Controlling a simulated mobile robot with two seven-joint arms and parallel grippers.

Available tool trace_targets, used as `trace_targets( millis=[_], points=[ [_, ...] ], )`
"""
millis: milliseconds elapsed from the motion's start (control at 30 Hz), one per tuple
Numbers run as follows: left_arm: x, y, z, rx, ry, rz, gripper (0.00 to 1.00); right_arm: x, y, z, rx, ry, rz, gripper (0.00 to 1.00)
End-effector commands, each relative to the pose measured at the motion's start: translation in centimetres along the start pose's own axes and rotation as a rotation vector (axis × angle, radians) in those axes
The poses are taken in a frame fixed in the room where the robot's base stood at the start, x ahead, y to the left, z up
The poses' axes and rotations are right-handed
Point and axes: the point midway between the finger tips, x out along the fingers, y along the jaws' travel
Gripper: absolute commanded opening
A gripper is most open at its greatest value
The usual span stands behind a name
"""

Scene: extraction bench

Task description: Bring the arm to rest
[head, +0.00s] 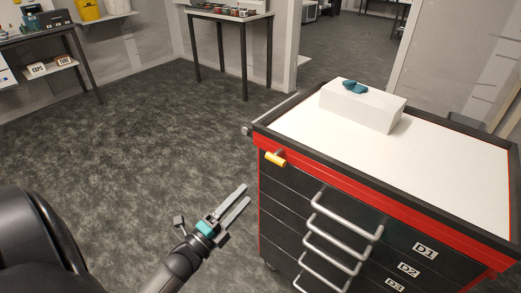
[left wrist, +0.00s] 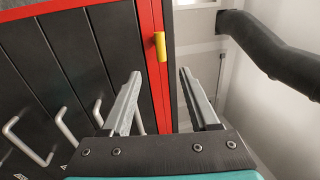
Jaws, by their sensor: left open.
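My left gripper (head: 238,200) is in the lower middle of the head view, in the free space left of the drawer cabinet (head: 275,206). Its two fingers are parallel and apart, with nothing between them. In the left wrist view the open fingers (left wrist: 158,100) point toward the red and black cabinet (left wrist: 62,50). The fingers look clear of the cabinet, though the exact gap is hard to tell. My right gripper is in neither view.
The cabinet has a yellow handle (head: 275,158) and several bar handles (head: 340,222). A white block (head: 362,106) with a teal object (head: 355,87) on it stands on the white top. A side table (head: 228,14) stands behind. The grey floor (head: 130,140) at left is clear.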

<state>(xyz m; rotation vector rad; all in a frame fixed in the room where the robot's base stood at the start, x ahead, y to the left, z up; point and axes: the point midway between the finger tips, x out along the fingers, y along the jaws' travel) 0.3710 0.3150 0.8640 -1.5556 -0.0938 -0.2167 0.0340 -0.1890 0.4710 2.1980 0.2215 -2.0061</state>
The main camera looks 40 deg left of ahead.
Motion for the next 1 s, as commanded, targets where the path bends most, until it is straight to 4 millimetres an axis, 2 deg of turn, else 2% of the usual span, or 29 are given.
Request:
trace_targets(
  millis=[167,267,367,467,500,567,600,667,700,767,833,900,1000],
  points=[
    [0.0,0.0,0.0,0.000,0.000,0.000,0.61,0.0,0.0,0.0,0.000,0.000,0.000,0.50],
    [-0.2,0.8,-0.1,-0.025,-0.009,0.023,0.61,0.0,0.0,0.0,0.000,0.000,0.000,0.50],
    [-1.0,4.0,-0.4,-0.126,-0.046,0.110,0.61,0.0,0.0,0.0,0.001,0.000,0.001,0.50],
    [-3.2,9.5,-1.4,-0.307,-0.123,0.269,0.61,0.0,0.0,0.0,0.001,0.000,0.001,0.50],
    [-4.5,12.2,-2.0,-0.391,-0.166,0.346,0.61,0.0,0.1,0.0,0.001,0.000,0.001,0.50],
    [-6.9,16.0,-3.2,-0.515,-0.237,0.464,0.61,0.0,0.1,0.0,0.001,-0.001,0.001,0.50],
    [-8.7,18.4,-4.1,-0.589,-0.287,0.542,0.61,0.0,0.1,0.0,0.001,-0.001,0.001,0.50],
    [-11.7,21.6,-5.6,-0.695,-0.367,0.656,0.61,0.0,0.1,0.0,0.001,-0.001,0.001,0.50],
    [-13.9,23.6,-6.6,-0.759,-0.426,0.731,0.61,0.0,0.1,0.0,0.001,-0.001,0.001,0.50],
    [-17.5,26.1,-8.2,-0.844,-0.518,0.842,0.61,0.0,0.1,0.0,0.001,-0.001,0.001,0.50],
    [-21.9,28.6,-10.1,-0.928,-0.636,0.966,0.61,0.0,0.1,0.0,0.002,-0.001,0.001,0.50],
    [-26.2,30.3,-11.8,-0.992,-0.759,1.079,0.61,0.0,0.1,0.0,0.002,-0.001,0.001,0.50],
    [-31.9,31.6,-13.7,-1.045,-0.924,1.210,0.61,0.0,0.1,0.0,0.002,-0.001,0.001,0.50]
  ],
)
